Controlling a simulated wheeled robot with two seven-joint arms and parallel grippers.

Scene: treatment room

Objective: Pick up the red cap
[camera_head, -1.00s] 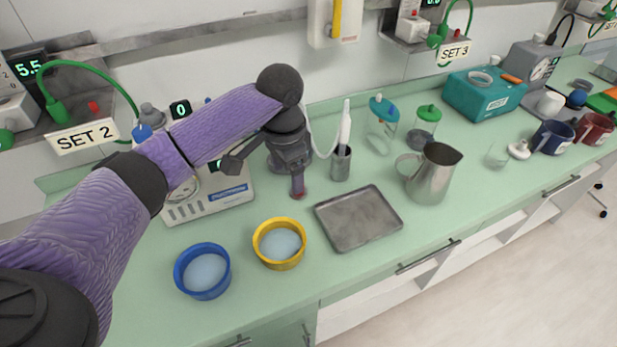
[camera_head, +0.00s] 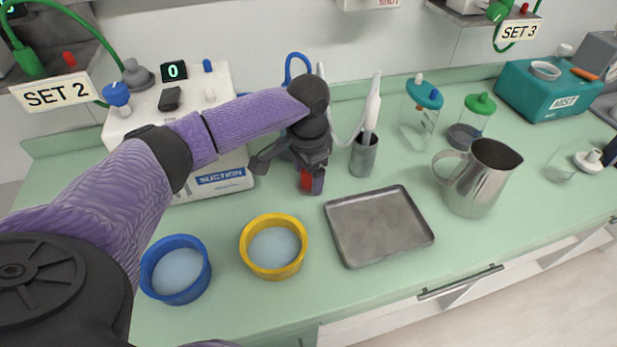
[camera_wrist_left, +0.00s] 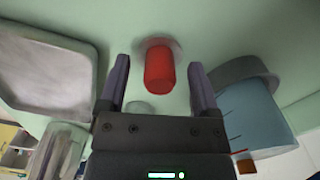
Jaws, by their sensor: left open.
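The red cap (camera_wrist_left: 159,71) is on the green counter in the left wrist view, ahead of and between the two fingers. My left gripper (camera_wrist_left: 158,80) is open, with a gap between each finger and the cap. In the head view my left gripper (camera_head: 312,182) points down at the counter, and part of the red cap (camera_head: 306,181) shows beside its finger. The rest of the cap is hidden by the gripper there. My right gripper is not in view.
A metal tray (camera_head: 378,226), a yellow-rimmed bowl (camera_head: 247,248) and a blue-rimmed bowl (camera_head: 150,275) stand in front. A metal cup (camera_head: 363,158) stands close right of the gripper. The suction unit (camera_head: 222,182) is to its left; a steel jug (camera_head: 480,180) is farther right.

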